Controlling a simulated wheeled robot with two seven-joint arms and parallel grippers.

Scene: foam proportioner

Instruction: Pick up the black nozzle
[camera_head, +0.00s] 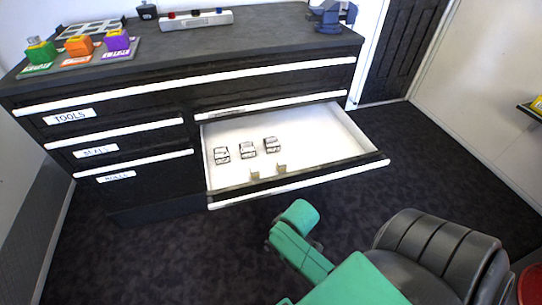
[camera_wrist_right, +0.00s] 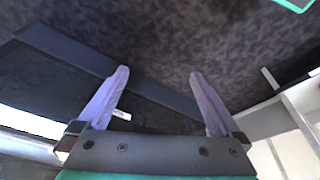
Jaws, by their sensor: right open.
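No object in view is clearly recognisable as the black nozzle. The open drawer (camera_head: 325,135) holds three small black-and-white pieces, at the left (camera_head: 221,154), middle (camera_head: 247,149) and right (camera_head: 271,145), and two small beige blocks (camera_head: 255,175) near its front. A small black object (camera_head: 147,11) stands at the back of the cabinet top. My right gripper (camera_wrist_right: 159,73) is open and empty in the right wrist view, with dark floor and cabinet parts behind it. Its fingers are not distinguishable in the head view. My left gripper is not in view.
The black cabinet (camera_head: 140,165) has labelled drawers on the left. On its top are green (camera_head: 40,52), orange (camera_head: 78,46) and purple (camera_head: 117,41) pieces, a white strip (camera_head: 196,21) and a blue vise (camera_head: 331,15). Dark floor lies in front and to the right.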

